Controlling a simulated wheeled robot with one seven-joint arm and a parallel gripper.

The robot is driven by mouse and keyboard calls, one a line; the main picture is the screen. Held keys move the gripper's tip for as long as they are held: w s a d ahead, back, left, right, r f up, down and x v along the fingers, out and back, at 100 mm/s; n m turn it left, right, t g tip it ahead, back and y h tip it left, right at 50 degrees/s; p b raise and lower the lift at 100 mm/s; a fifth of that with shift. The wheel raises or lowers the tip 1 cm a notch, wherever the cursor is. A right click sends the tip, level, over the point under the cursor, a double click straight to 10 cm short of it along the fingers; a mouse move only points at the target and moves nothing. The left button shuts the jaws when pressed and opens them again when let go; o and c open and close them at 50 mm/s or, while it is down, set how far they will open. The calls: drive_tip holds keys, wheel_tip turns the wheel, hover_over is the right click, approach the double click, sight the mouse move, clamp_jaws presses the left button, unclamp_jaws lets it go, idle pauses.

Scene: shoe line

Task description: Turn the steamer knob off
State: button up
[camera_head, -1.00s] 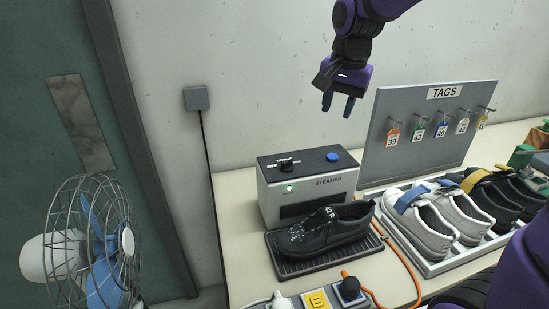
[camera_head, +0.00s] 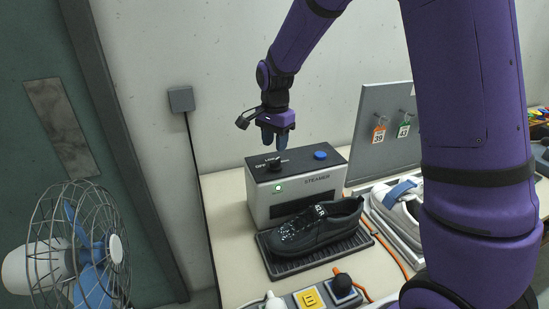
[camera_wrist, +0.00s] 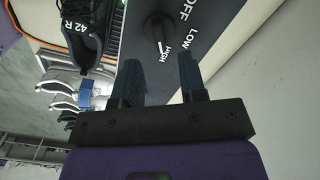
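The steamer (camera_head: 292,197) is a grey box with a black top panel on the table. Its black knob (camera_head: 274,166) sits at the panel's left, by the OFF and LOW labels. In the wrist view the knob (camera_wrist: 158,29) shows a white pointer line directed at HIGH.
A blue button (camera_head: 320,155) is on the panel's right. A black shoe (camera_head: 315,229) stands on a ribbed tray in front of the steamer. The tag board (camera_head: 375,105) rises to the right, partly behind my arm. A caged fan (camera_head: 75,245) is at the left.

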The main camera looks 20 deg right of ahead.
sight(275, 160)
drive_tip(key=shift+f, duration=2.75)
clamp_jaws()
